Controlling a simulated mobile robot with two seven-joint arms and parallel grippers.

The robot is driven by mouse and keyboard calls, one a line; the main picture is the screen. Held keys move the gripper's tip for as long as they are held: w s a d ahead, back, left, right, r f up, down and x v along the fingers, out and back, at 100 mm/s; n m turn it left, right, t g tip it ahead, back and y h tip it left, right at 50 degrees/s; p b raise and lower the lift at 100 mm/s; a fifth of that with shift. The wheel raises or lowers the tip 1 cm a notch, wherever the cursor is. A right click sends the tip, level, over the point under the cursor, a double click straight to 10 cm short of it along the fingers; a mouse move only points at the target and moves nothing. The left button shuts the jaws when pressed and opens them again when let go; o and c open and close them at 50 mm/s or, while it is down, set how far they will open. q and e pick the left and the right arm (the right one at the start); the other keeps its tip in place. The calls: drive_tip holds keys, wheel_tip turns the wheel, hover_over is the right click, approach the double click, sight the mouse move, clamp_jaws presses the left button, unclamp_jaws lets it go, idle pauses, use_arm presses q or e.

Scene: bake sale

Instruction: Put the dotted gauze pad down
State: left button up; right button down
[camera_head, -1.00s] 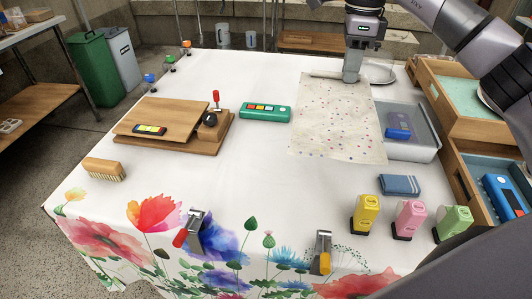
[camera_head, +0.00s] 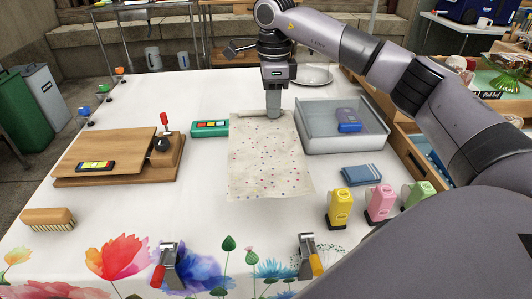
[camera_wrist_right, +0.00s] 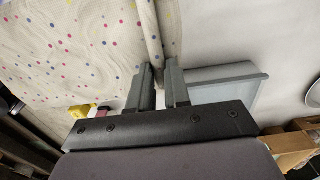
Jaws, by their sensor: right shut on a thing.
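The dotted gauze pad (camera_head: 268,160) is a cream cloth sheet with small coloured dots. In the head view it hangs or lies over the white table, left of the grey tray; whether its lower edge touches the table I cannot tell. My right gripper (camera_head: 273,112) is shut on its far edge, which looks rolled or folded. In the right wrist view the pad (camera_wrist_right: 75,50) spreads to the left, and its folded edge runs between the fingers of my right gripper (camera_wrist_right: 160,85). My left gripper is not in view.
A grey tray (camera_head: 318,138) holding a blue item (camera_head: 348,121) stands right of the pad. A green case (camera_head: 210,129) and a wooden board (camera_head: 75,175) are to the left. A blue cloth (camera_head: 361,175) and yellow, pink and green stamps are at right.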

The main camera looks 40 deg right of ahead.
wheel_tip(320, 180, down, 13)
drive_tip(key=shift+r+b, duration=0.2)
drive_tip(key=shift+b, duration=0.55)
drive_tip(key=shift+f, duration=0.15)
drive_tip(key=c, duration=1.1)
unclamp_jaws()
wheel_tip(320, 180, up, 12)
drive_tip(key=shift+r+p, duration=0.2)
drive_tip(key=shift+p, duration=0.7)
